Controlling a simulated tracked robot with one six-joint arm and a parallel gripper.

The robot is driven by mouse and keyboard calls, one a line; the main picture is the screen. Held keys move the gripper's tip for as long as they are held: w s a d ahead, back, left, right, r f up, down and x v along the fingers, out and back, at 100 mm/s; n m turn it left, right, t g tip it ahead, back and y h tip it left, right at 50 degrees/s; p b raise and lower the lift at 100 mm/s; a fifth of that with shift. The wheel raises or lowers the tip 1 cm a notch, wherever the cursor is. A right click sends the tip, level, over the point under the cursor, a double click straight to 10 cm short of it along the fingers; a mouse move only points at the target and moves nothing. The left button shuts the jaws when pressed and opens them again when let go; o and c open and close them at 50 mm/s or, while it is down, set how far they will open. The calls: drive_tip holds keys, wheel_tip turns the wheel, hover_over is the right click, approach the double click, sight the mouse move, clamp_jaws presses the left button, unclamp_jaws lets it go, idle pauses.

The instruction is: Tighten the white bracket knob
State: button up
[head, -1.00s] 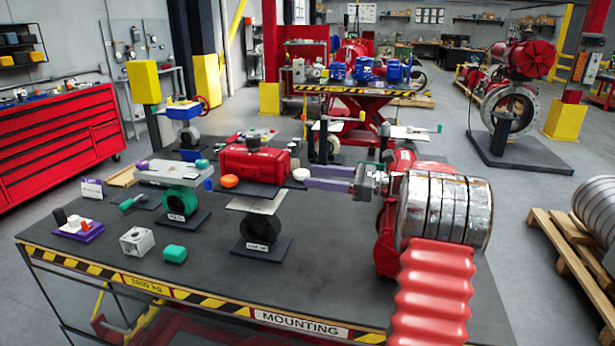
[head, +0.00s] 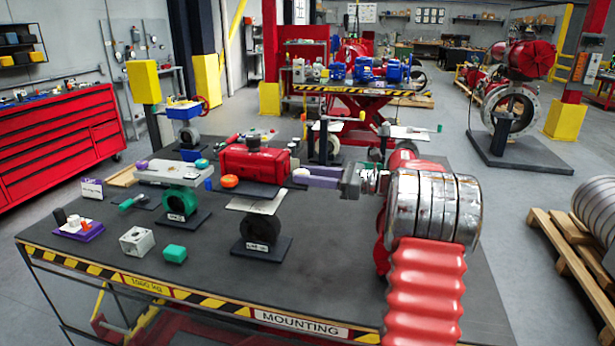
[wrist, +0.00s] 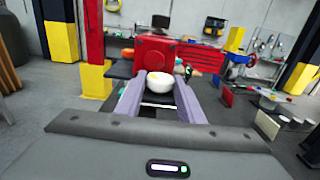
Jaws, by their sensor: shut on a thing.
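The white knob (head: 299,176) is on the right end of the red actuator body (head: 255,164), which sits on a plate above a black stand on the mounting table. My gripper (head: 303,174) comes from the right with its purple fingers at the knob and partly hides it. In the wrist view, the white knob (wrist: 160,97) sits between the two fingertips, and my gripper (wrist: 161,88) is shut on it. The red body (wrist: 155,52) stands just behind it. The bracket and the knob's stem are hidden.
An orange knob (head: 229,181) is at the left front of the red body. A green valve (head: 181,202) stands to the left. A light grey box (head: 136,241) and a green block (head: 174,253) lie in front. The table (head: 330,270) is bare before my gripper.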

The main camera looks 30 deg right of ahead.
drive_tip(key=c, duration=0.3)
drive_tip(key=shift+a+m+t+h, duration=0.1)
drive_tip(key=shift+m+t+h, duration=0.2)
drive_tip(key=shift+h, duration=0.1)
drive_tip(key=shift+s+a+r+m+t+h, duration=0.1)
drive_tip(key=shift+s+a+m+t+h, duration=0.05)
drive_tip(key=shift+m+t+h, duration=0.85)
drive_tip(key=shift+a+m+t+h, duration=0.1)
drive_tip(key=shift+m+t+h, duration=0.3)
drive_tip(key=shift+m+h, duration=0.85)
drive_tip(key=shift+n+h, duration=0.35)
drive_tip(key=o, duration=1)
drive_tip(key=shift+o, duration=0.2)
